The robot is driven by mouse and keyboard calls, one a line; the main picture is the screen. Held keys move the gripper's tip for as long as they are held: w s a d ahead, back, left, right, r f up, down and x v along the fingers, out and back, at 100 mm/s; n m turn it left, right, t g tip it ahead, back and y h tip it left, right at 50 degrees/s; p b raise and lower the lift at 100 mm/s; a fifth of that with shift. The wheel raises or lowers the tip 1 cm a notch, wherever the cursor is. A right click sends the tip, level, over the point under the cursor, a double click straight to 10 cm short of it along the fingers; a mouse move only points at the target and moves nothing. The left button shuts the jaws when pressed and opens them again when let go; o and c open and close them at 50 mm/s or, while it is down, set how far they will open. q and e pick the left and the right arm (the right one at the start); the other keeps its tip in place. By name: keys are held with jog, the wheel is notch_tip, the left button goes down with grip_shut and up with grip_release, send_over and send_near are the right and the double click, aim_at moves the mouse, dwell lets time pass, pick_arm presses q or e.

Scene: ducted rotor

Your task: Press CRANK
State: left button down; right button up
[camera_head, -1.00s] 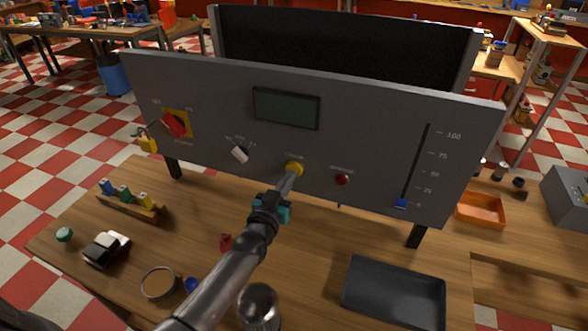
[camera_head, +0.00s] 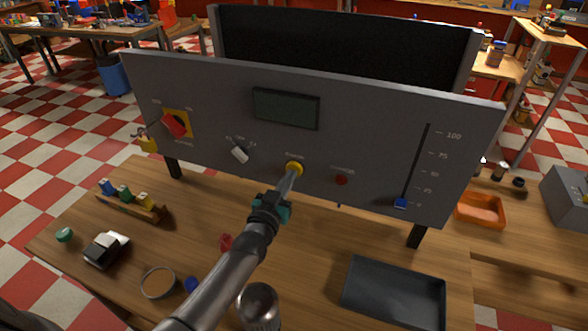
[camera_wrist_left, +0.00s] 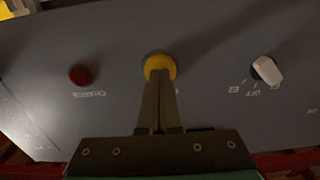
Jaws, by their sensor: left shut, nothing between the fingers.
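The yellow CRANK button (camera_head: 294,168) sits on the lower middle of the grey panel (camera_head: 210,105). My left gripper (camera_head: 291,178) is shut and empty, its fingertips at the lower part of the button. In the left wrist view the shut fingers (camera_wrist_left: 160,80) overlap the yellow button (camera_wrist_left: 159,63); whether they touch it or stop just short I cannot tell. The fingertips hide the button's lower part. My right gripper is not in view.
A red button (camera_head: 341,180) is right of the yellow one, and a white selector knob (camera_head: 240,154) is left. A red rotary switch (camera_head: 174,124), a dark display (camera_head: 286,108) and a slider with a blue handle (camera_head: 400,203) share the panel. A black tray (camera_head: 393,292) lies below.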

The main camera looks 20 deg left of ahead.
pick_arm(q)
jog(key=shift+w, duration=0.4)
dwell(0.8)
jog(key=s+p, duration=0.3)
jog(key=s, duration=0.4)
jog(key=shift+d+p, duration=0.15)
jog(key=shift+p, duration=0.2)
dwell(0.7)
